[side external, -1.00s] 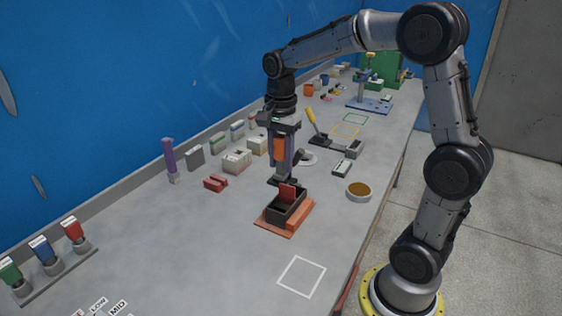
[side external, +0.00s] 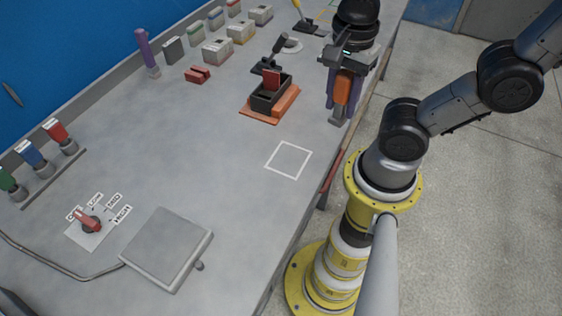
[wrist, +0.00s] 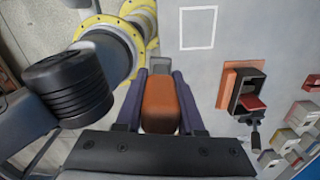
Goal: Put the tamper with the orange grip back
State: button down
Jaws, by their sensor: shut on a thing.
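The tamper has an orange grip (side external: 342,88) and a grey foot (side external: 338,116). My gripper (side external: 344,92) is shut on the orange grip, with a finger on each side, and the tamper hangs roughly upright. In the wrist view the grip (wrist: 160,103) sits between the two dark purple fingers, its grey foot (wrist: 160,66) beyond. The tamper is to the right of the mould, near the table's front edge. I cannot tell how high its foot is above the table. A white outlined square (side external: 289,160) on the table is empty; it also shows in the wrist view (wrist: 198,47).
A dark open mould box (side external: 268,99) with a red piece stands on an orange base (side external: 262,117). A black-handled clamp (side external: 272,60) is behind it. A purple-handled tool (side external: 146,48) and several small blocks line the back. A grey plate (side external: 167,248) lies at the front.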

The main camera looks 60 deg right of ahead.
jog(key=w+a+f, duration=0.1)
jog(key=w+f, duration=0.2)
jog(key=w+a+f+n, duration=0.1)
jog(key=w+a+f, duration=0.1)
jog(key=w+f, duration=0.1)
jog(key=w+a+f+n, duration=0.1)
jog(key=w+f, duration=0.2)
jog(key=f, duration=0.1)
jog(key=shift+w+a, duration=0.3)
jog(key=shift+a, duration=0.1)
jog(key=shift+w+f, duration=0.15)
jog(key=shift+f, duration=1.45)
jog(key=shift+f, duration=0.15)
jog(key=c, duration=0.5)
grip_release()
